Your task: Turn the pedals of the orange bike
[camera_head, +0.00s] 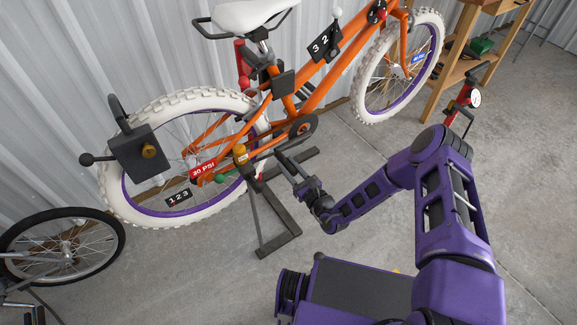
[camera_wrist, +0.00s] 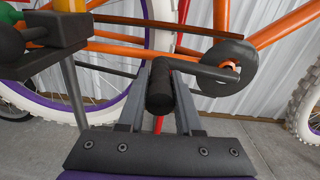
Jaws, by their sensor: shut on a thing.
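The orange bike (camera_head: 404,38) has white tyres and purple rims and is held on a dark stand. Its dark round crank disc (camera_head: 303,127) sits low on the frame and also shows in the wrist view (camera_wrist: 230,67). A crank arm runs left from the disc to a black cylindrical pedal (camera_wrist: 160,86). My gripper (camera_head: 284,162) reaches in from the right, below the crank. In the wrist view its two fingers (camera_wrist: 160,95) lie on either side of the pedal, shut on it. The far side of the crank is hidden.
The dark stand (camera_head: 280,243) spreads over the floor near my gripper. A grey box with a padlock shape (camera_head: 138,152) is at the rear wheel. Another wheel (camera_head: 60,247) stands at lower left. A wooden bench (camera_head: 445,70) is at right. The right floor is mostly clear.

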